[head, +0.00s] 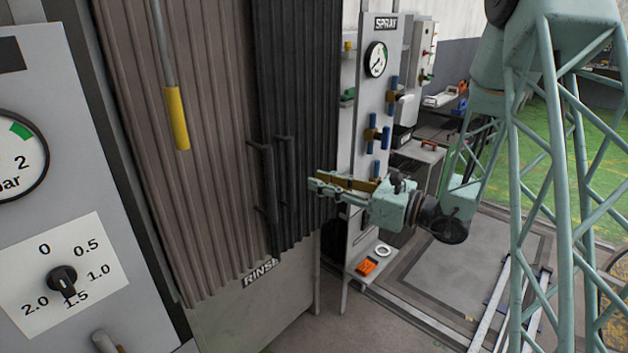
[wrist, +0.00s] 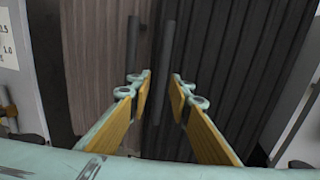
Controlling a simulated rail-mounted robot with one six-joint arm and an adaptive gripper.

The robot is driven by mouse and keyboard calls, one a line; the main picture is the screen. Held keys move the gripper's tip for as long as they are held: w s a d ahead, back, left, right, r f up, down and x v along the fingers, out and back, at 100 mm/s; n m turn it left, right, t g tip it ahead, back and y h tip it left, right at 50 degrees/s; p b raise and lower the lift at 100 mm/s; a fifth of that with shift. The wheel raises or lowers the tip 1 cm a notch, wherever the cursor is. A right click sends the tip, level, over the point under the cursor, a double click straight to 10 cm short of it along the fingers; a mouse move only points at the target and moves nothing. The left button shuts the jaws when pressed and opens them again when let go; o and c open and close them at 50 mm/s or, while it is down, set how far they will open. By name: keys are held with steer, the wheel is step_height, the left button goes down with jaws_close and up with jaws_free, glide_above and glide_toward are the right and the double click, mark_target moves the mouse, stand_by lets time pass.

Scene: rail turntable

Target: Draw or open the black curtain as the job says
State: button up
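The black curtain (head: 310,85) hangs in vertical folds on the right part of the rinse booth and also fills the right of the wrist view (wrist: 230,60). A dark upright handle bar (head: 285,180) stands at its left edge. A second dark bar (head: 268,195) stands just left, by the brown-grey curtain (head: 190,120). My gripper (head: 314,186) is open and faces the bars. In the wrist view, one bar (wrist: 162,60) shows between the open fingertips (wrist: 158,86). In the head view the tips look short of the bars, so I see no contact.
A yellow-ended pull rod (head: 177,118) hangs in front of the brown-grey curtain. A panel with a gauge and a dial (head: 62,280) stands at the left. The SPRAY panel (head: 375,110) with coloured valves stands right of the black curtain. A small shelf with an orange item (head: 366,267) is below my gripper.

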steer(key=shift+s+d, duration=0.3)
steer(key=shift+d, duration=0.15)
steer(key=s+a+r+n+g, duration=0.3)
steer(key=s+a+r+n, duration=0.1)
steer(key=s, duration=0.3)
steer(key=s+a+r+n+g, duration=0.3)
steer(key=s+a+g, duration=0.15)
steer(key=s, duration=0.25)
steer(key=s+a+r+n+g+h, duration=0.15)
steer(key=s+n, duration=0.25)
steer(key=s, duration=0.5)
steer(key=s+r+n+g+h, duration=0.1)
steer(key=s+n+g+h, duration=0.15)
steer(key=s, duration=0.55)
steer(key=s+d+f+n+h, duration=0.1)
steer(key=s+d+n+h, duration=0.55)
steer(key=s, duration=0.65)
steer(key=s+d+r+n+t+h, duration=0.1)
steer(key=s+d+n+t+h, duration=0.1)
steer(key=d, duration=0.5)
steer(key=s+d+r+n+t+h, duration=0.1)
steer(key=d+r+n+t+h, duration=0.1)
steer(key=d, duration=0.6)
steer(key=shift+s+r+n+t, duration=0.15)
steer(key=shift+s+n+t, duration=0.25)
steer(key=shift+n+t, duration=0.15)
